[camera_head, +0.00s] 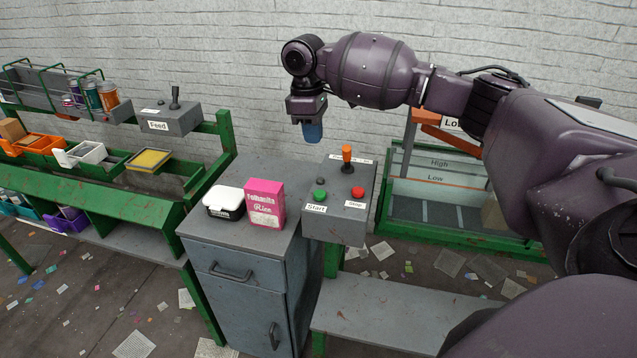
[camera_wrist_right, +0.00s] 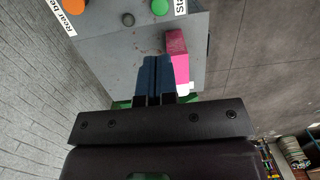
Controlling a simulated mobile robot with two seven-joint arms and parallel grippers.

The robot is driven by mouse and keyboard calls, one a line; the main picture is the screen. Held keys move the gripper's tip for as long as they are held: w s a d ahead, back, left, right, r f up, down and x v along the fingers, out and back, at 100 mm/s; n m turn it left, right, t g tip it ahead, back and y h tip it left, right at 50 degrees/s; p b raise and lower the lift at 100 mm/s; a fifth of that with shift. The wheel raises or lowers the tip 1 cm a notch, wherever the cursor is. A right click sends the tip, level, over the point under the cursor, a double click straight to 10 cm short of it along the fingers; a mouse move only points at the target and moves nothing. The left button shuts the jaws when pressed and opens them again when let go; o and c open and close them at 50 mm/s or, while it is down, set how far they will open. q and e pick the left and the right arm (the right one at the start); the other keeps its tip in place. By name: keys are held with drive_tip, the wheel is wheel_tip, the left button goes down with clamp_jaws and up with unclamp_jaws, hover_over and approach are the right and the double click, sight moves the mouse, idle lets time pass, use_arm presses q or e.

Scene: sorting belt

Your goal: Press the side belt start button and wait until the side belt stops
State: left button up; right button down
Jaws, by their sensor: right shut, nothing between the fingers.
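The control box (camera_head: 336,228) has a green button (camera_head: 319,195) labelled Start, a red button (camera_head: 357,192) labelled Stop, a small dark button, and an orange-topped lever (camera_head: 347,154). My right gripper (camera_head: 313,133) hangs fingers-down above and behind the box's left side, shut and empty, apart from the buttons. In the right wrist view, the shut blue fingers (camera_wrist_right: 155,78) show with the green button (camera_wrist_right: 160,6) at the top edge and the dark button (camera_wrist_right: 128,19) near it. My left gripper is not in view.
A grey cabinet (camera_head: 240,268) beside the box bears a pink rice box (camera_head: 265,205) and a white-lidded container (camera_head: 224,201). A Feed control box (camera_head: 172,119) and green rack with bins stand left. A bin marked High and Low (camera_head: 437,205) stands right.

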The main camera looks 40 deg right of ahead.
sight(320, 193)
drive_tip(key=f, duration=0.4)
drive_tip(key=f+b, duration=0.1)
drive_tip(key=f, duration=0.3)
drive_tip(key=s+f, duration=0.1)
drive_tip(key=f, duration=0.3)
drive_tip(key=shift+d+f+b, duration=0.3)
drive_tip(key=shift+f+b, duration=0.05)
drive_tip(key=shift+b, duration=0.05)
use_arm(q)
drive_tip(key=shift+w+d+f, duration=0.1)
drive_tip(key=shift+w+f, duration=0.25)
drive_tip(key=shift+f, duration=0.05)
use_arm(e)
drive_tip(key=shift+s+f, duration=0.1)
drive_tip(key=shift+f, duration=0.55)
